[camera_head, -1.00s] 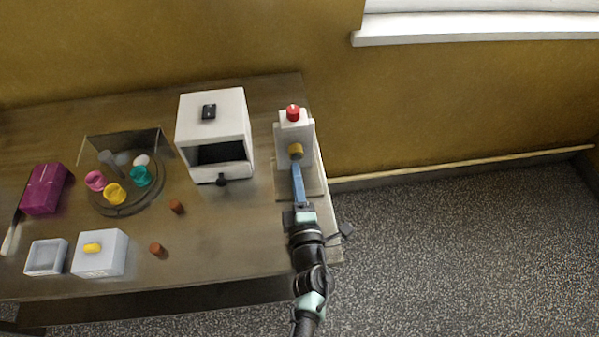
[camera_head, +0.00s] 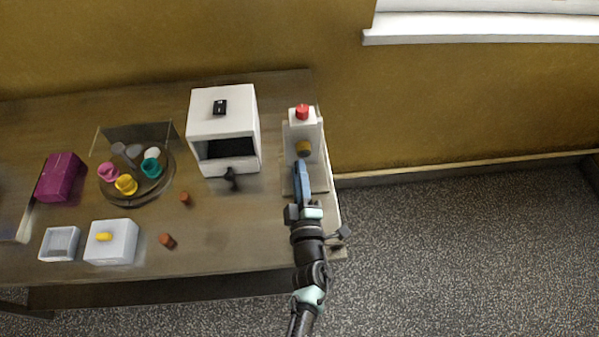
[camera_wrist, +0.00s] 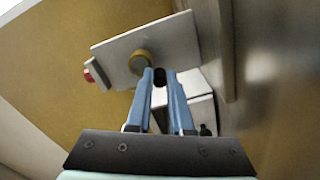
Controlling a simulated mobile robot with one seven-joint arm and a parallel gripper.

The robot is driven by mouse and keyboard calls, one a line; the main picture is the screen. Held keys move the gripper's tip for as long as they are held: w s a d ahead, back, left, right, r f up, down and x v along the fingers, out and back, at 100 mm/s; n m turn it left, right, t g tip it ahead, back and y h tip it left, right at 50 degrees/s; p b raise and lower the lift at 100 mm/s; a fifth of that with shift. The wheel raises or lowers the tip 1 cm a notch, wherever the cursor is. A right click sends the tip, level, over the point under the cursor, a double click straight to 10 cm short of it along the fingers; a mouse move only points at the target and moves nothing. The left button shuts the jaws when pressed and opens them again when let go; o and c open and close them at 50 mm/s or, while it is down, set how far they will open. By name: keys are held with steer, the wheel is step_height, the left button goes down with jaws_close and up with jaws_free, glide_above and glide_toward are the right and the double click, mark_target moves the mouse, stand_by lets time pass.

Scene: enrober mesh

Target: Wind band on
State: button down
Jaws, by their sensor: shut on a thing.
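A white upright unit (camera_head: 313,136) with a red cap (camera_head: 302,112) and a round brass-coloured hub (camera_head: 304,148) stands at the table's right end. In the wrist view its pale plate (camera_wrist: 175,42) and hub (camera_wrist: 140,62) lie just beyond my fingertips. My gripper (camera_head: 303,168) has long blue fingers reaching up to just below the hub. In the wrist view my gripper (camera_wrist: 160,72) is shut on a small dark piece (camera_wrist: 160,78) between its fingertips, beside the hub. The fingers hide much of that piece, and I cannot tell how it joins the hub.
A white box (camera_head: 223,118) with an open front and black knob stands left of the unit. A round tray (camera_head: 133,194) holds coloured cups. Two brown pieces (camera_head: 185,198), a grey block (camera_head: 111,242), a small open tray (camera_head: 60,244) and a purple box (camera_head: 61,177) lie leftward.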

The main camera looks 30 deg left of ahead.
steer(key=c, duration=0.8)
jaws_free()
steer(key=v, duration=1.3)
